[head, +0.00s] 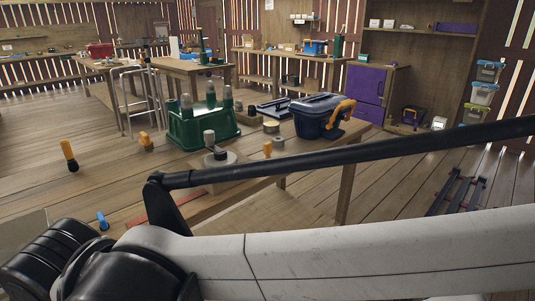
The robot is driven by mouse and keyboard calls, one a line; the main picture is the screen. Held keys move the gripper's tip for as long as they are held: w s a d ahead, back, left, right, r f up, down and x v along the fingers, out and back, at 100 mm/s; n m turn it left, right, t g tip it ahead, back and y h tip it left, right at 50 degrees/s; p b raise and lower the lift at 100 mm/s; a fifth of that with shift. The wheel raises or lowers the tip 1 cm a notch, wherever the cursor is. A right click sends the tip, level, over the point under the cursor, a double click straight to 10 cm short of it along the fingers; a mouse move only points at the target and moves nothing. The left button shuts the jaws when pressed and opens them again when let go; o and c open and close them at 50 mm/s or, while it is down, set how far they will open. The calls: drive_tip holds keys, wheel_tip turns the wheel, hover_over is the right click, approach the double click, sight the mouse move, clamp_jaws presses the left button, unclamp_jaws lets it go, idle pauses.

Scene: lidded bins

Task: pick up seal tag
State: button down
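I cannot make out a seal tag for certain. A small orange upright piece (267,149) stands on the near workbench (232,178), beside a dark round knob-like piece (220,155). An orange-topped piece (146,141) stands left of the green crate (203,130), and another (69,155) stands farther left. A small blue piece (102,221) is at lower left, close to my arm's black joint. My white arm link crosses the foreground and hides part of the bench and floor. My gripper is not in view.
A lidded dark blue bin (308,122) with an orange handle stands right of the crate. A metal-framed stool (135,98) stands at left. A purple cabinet (369,92) and stacked small bins (481,93) are behind. Open plank floor (395,175) lies right of the bench.

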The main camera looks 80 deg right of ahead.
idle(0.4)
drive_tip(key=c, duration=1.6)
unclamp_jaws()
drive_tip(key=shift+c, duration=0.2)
